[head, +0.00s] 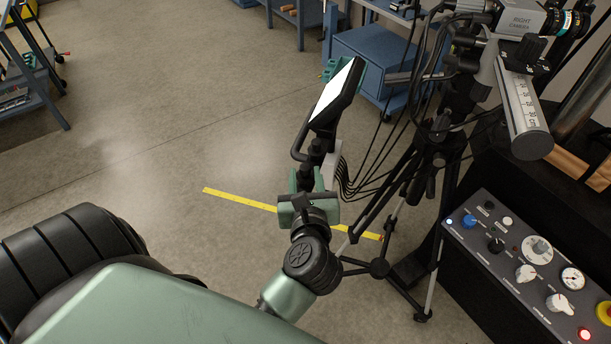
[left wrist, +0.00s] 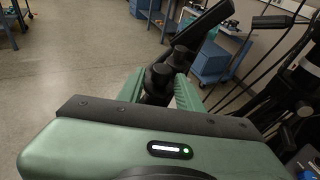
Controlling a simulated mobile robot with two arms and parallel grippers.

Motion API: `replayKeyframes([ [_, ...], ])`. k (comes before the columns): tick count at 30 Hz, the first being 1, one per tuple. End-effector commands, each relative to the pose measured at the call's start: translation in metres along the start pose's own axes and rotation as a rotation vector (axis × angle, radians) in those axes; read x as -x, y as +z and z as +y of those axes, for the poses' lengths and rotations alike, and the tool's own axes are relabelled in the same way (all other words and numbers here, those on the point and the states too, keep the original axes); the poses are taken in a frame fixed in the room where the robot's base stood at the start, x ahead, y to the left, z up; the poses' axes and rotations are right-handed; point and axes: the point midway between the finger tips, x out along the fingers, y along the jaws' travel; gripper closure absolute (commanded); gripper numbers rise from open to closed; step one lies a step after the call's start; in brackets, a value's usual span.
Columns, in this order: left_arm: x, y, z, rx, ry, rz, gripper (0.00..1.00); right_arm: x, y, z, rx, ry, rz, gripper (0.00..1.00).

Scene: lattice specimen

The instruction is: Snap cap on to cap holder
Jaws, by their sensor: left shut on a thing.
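My left gripper (head: 306,177) reaches in from the bottom left above the floor. It is shut on a black stem (left wrist: 158,82), which stands between its green fingers in the left wrist view. The stem seems to join a flat screen (head: 334,97) with a white face and black frame, tilted just beyond the gripper. In the left wrist view the screen's dark back or edge (left wrist: 205,22) shows beyond the fingers. I cannot make out a cap or a cap holder for certain in either view. My right gripper is not in view.
A camera (head: 505,20) on a black tripod (head: 437,140) stands at the right, cables hanging toward the gripper. A control panel (head: 540,262) with knobs is at the lower right. Blue cabinets (head: 372,65) stand behind. The floor at left is open, with a yellow strip (head: 240,199).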

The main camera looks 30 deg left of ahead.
Motion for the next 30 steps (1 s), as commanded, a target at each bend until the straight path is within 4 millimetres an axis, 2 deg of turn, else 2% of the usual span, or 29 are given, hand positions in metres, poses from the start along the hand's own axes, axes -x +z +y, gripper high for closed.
replayKeyframes([
  [15, -0.002, -0.009, 0.001, 0.000, 0.001, 0.003, 1.00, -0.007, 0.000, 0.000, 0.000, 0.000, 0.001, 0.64],
  [30, -0.002, -0.013, 0.001, -0.005, 0.014, 0.021, 1.00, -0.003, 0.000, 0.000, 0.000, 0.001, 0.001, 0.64],
])
